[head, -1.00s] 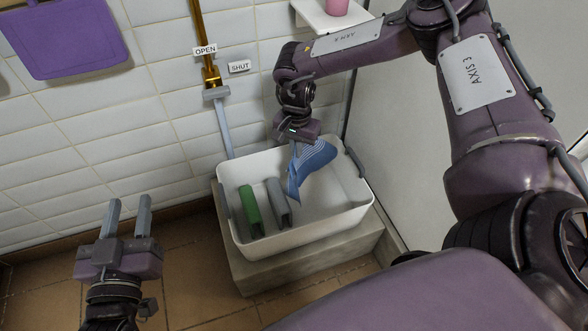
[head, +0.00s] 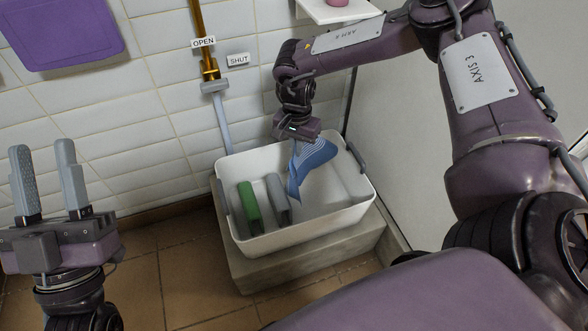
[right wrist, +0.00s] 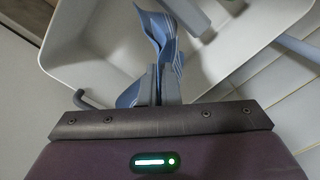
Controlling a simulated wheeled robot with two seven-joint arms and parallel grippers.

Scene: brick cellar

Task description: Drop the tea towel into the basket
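The tea towel (head: 313,160) is blue with pale stripes. It hangs from my right gripper (head: 298,140) over the white basket (head: 336,222), its lower end inside the basket. In the right wrist view the right gripper (right wrist: 158,85) is shut on the towel (right wrist: 166,40), with the white basket (right wrist: 90,60) beyond it. I cannot tell whether the towel touches the basket floor. My left gripper (head: 44,180) is open and empty at the left, its fingers pointing up, well away from the basket.
A green object (head: 248,200) and a grey object (head: 277,192) lie in the left part of the basket. The basket stands on a stone block (head: 300,268) against the tiled wall. A pipe with a lever (head: 214,87) and a white shelf (head: 335,12) are above.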

